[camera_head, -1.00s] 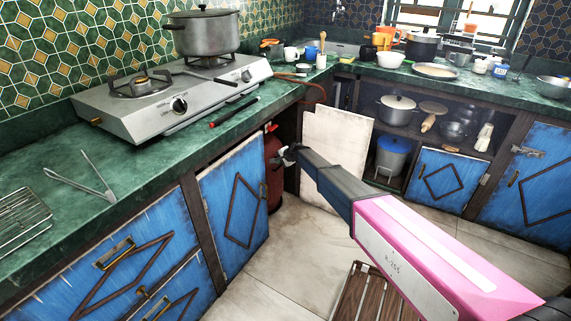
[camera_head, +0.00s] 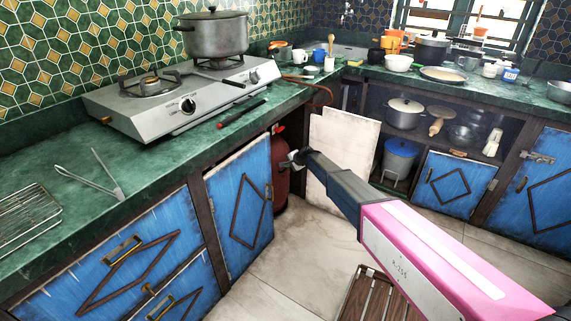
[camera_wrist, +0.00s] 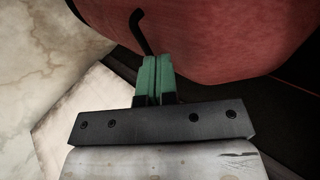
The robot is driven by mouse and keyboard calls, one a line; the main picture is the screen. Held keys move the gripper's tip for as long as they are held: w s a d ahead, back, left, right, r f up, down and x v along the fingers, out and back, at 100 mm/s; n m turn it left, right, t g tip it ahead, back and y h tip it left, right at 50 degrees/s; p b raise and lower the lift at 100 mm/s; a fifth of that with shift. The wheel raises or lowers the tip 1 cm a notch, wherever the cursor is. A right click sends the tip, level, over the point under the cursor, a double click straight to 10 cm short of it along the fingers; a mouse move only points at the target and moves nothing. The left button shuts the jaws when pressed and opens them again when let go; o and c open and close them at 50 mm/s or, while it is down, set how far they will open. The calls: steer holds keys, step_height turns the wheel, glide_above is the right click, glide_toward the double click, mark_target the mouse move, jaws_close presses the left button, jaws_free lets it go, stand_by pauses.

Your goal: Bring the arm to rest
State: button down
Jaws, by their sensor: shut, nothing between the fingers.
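My gripper (camera_head: 292,159) is at the end of my outstretched arm, low in front of the opening under the counter, left of a leaning white board. In the wrist view its green fingers (camera_wrist: 155,78) are together with nothing between them. A red gas cylinder (camera_wrist: 220,35) lies just beyond the fingertips in that view. In the head view the cylinder (camera_head: 282,182) stands in the opening, partly hidden by my gripper and the open blue door. I cannot tell whether my fingers touch the dark hose or handle near it.
The open blue cabinet door (camera_head: 240,196) is left of my gripper. The white board (camera_head: 342,155) leans at its right. The gas hotplate (camera_head: 180,98) with a pot (camera_head: 215,36) stands on the green counter. A wooden slatted stool (camera_head: 375,297) is below my arm. The floor between is clear.

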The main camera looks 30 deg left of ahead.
steer(key=d+f+v, duration=0.1)
steer(key=v, duration=1)
steer(key=s+d+r+n+h, duration=0.1)
steer(key=s+d+h, duration=0.1)
steer(key=d, duration=1.6)
steer(key=s+d+r+n+h, duration=0.1)
steer(key=s+d+h, duration=0.15)
steer(key=d, duration=1.55)
steer(key=s+d+r+g+h, duration=0.1)
steer(key=s+d, duration=0.5)
steer(key=d, duration=0.4)
steer(key=s+d+r+h, duration=0.1)
steer(key=s+d, duration=0.4)
steer(key=d, duration=0.5)
steer(key=s+d+r+n+g+h, duration=0.1)
steer(key=s+d+h, duration=0.1)
steer(key=s+d, duration=0.4)
steer(key=d, duration=0.4)
steer(key=shift+s+g, duration=0.3)
steer(key=shift+r+h, duration=0.1)
steer(key=shift+h, duration=0.15)
